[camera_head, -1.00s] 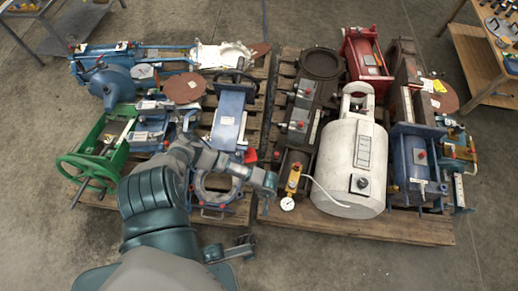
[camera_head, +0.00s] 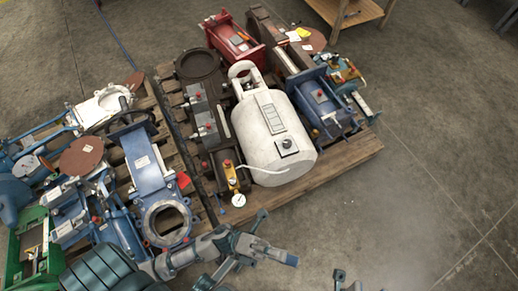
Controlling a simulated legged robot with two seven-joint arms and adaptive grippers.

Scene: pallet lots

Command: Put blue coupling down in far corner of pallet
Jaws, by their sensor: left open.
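My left gripper (camera_head: 277,238) is open over the floor in front of the pallets, with nothing visible between its fingers. Its forearm comes in from the lower left. A blue part with a round ring flange (camera_head: 152,208) lies on the near end of the left pallet, just beyond my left wrist and apart from the fingers. I cannot tell for sure which blue piece is the coupling. The right pallet (camera_head: 345,158) is loaded; a blue machine (camera_head: 322,108) stands near its right edge. Small dark tips at the bottom edge look like my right gripper (camera_head: 347,281), mostly cut off.
A white tank (camera_head: 262,125) fills the middle of the right pallet, with a pressure gauge (camera_head: 239,200) at its near left. A red machine (camera_head: 232,38) stands behind. A green frame (camera_head: 35,250) is at lower left. Bare floor lies to the right.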

